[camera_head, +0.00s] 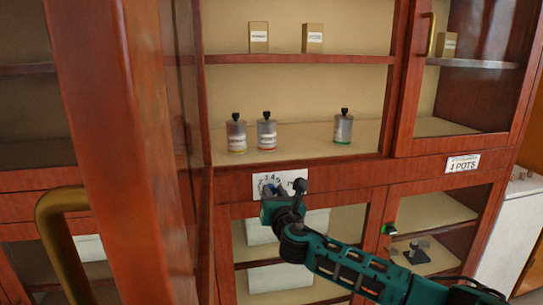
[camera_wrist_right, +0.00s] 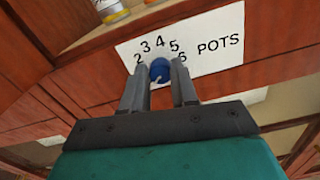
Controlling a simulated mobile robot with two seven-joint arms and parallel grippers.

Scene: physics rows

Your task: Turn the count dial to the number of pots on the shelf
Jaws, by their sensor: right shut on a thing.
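The count dial is a blue knob (camera_wrist_right: 160,69) on a white plate (camera_wrist_right: 205,45) printed with 2, 3, 4, 5, 6 and "POTS". My right gripper (camera_wrist_right: 160,80) is shut on the knob, one finger on each side. A small pale mark shows on the knob, but I cannot tell which number it points to. In the head view the plate (camera_head: 294,177) is partly hidden by my right gripper (camera_head: 268,192). Three grey pots with black knobs stand on the shelf (camera_head: 300,143): a yellow-banded pot (camera_head: 236,135), a red-banded pot (camera_head: 267,132) and a green-banded pot (camera_head: 343,127). My left gripper is out of view.
A label (camera_head: 463,163) on the right reads "4 POTS". Small boxes (camera_head: 258,38) stand on the upper shelf. An open wooden door (camera_head: 110,130) with a brass handle (camera_head: 55,230) fills the left foreground. A dark stand (camera_head: 417,252) sits in the lower right cabinet.

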